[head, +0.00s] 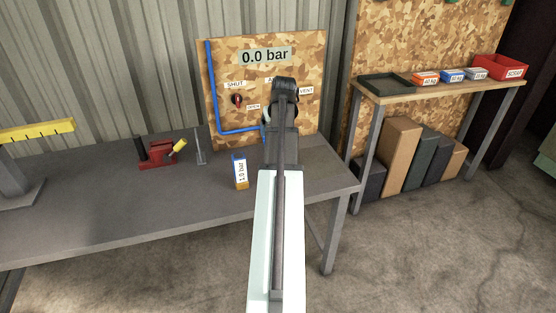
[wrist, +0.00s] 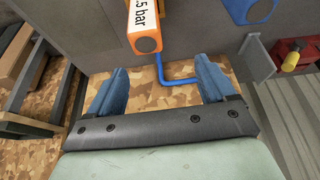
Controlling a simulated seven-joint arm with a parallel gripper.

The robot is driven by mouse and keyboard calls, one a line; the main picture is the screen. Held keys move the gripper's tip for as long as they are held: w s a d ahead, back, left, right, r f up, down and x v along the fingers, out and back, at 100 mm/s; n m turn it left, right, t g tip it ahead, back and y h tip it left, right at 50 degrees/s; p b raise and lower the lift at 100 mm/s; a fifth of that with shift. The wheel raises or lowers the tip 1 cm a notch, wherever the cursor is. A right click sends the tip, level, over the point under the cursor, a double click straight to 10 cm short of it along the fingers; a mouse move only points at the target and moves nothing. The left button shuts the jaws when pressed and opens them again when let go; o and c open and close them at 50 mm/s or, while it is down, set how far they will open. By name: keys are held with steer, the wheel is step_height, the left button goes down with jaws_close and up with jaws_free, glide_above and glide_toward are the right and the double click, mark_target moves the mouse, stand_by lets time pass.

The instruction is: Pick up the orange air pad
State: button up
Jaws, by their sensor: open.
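An orange air pad (wrist: 147,29) shows in the wrist view at the top, cut off by the frame edge. It has a white label ending in ".5 bar" and a grey round end. My gripper (wrist: 161,64) is open, with its two blue fingers apart and nothing between them. The orange pad lies beyond the fingertips, apart from them. A pad marked "1.0 bar" (head: 240,171) stands on the bench left of my arm.
A blue pad (wrist: 248,10) shows at the wrist view's top right. The grey bench (head: 130,215) carries a red fixture (head: 158,154). Behind stands a board (head: 303,60) with a valve, blue pipe and "0.0 bar" display. A shelf at right holds a tray, small boxes and a red bin (head: 500,67).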

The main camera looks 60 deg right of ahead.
steer(key=s+x, duration=0.2)
steer(key=x, duration=1.1)
steer(key=shift+s+d+f, duration=0.25)
steer(key=shift+d+f, duration=0.05)
steer(key=shift+c, duration=0.3)
steer(key=c, duration=1.2)
